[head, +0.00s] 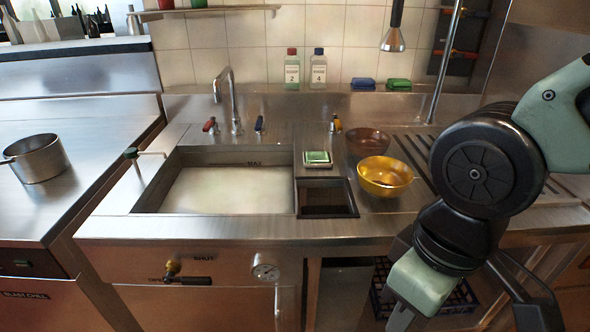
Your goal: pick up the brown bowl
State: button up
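The brown bowl (368,141) is dark, glossy and see-through. It sits upright on the steel counter to the right of the sink, against the ribbed drainboard. A yellow-amber bowl (385,178) stands just in front of it and hides part of its lower front edge. I cannot tell whether the two bowls touch. My arm hangs at the right, in front of the drainboard, and bends down past the counter's front edge to the bottom of the picture. My gripper's fingertips do not show, so its opening is hidden.
A water-filled sink (222,190) with a tall faucet (231,100) lies left of the bowls. A green-and-white sponge (318,158) sits behind a small dark basin (327,198). Two bottles (292,70) stand behind. A spray head (393,38) hangs above. A pot (37,158) stands far left.

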aim_at(363, 143)
jog(key=i+l, duration=1.25)
jog(key=j+u, duration=0.05)
jog(key=j, duration=0.05)
